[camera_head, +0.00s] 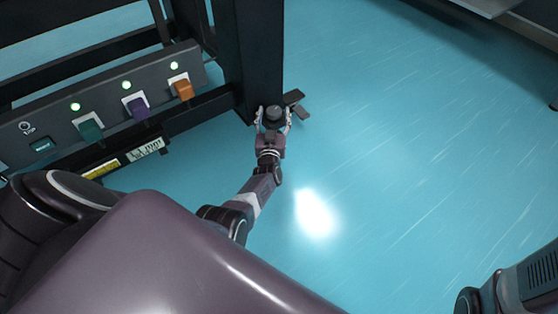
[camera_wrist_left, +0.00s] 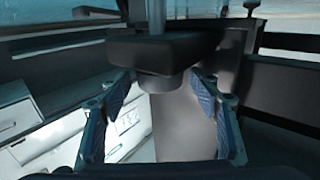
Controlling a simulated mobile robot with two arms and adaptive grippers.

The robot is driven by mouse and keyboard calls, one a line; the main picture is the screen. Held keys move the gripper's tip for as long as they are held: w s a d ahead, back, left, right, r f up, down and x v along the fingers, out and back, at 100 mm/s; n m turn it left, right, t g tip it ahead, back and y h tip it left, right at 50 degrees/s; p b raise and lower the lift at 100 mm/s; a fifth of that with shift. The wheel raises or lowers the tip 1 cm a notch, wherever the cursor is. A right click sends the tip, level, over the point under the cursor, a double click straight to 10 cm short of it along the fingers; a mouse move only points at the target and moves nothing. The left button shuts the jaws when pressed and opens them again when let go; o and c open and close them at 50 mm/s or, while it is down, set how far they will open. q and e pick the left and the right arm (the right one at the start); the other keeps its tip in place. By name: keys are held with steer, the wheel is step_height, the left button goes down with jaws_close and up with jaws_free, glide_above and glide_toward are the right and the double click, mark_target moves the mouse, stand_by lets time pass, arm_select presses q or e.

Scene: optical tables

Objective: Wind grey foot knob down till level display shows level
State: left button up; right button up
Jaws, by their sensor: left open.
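A dark grey round knob (camera_head: 273,113) sits low at the bottom of the black table leg (camera_head: 260,50). My left gripper (camera_head: 272,120) is open, with one finger on each side of the knob; I cannot tell whether they touch it. In the left wrist view the blue-padded fingers (camera_wrist_left: 163,105) stand apart below a dark block with a stem (camera_wrist_left: 155,45), and a short dark cylinder reaches down between them. I cannot pick out the level display for certain; a small pale label or display (camera_head: 146,148) is under the panel, too small to read. My right gripper is out of view.
A grey panel (camera_head: 108,85) on the black frame carries green, purple and orange plugs or switches with green lights above them. A dark flat piece (camera_head: 295,103) juts out beside the knob. The blue floor (camera_head: 400,150) to the right is clear.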

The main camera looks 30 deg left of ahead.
mark_target(274, 116)
arm_select(q)
steer(key=p+v, duration=0.2)
steer(key=v, duration=0.1)
steer(key=p+v, duration=0.3)
steer(key=v, duration=0.1)
steer(key=shift+d+r, duration=0.2)
steer(key=shift+r, duration=0.05)
steer(key=s+d+r+m+g+h+p, duration=0.2)
steer(key=s+d+p, duration=0.4)
steer(key=p, duration=0.8)
steer(key=s+d+r+m+g+h+p, duration=0.3)
steer(key=s+d+h+p, duration=0.3)
steer(key=s+p, duration=0.5)
steer(key=d+r+m+p, duration=0.1)
steer(key=p, duration=0.1)
steer(key=shift+p, duration=0.4)
steer(key=shift+s+d+r, duration=0.1)
steer(key=shift+s, duration=0.05)
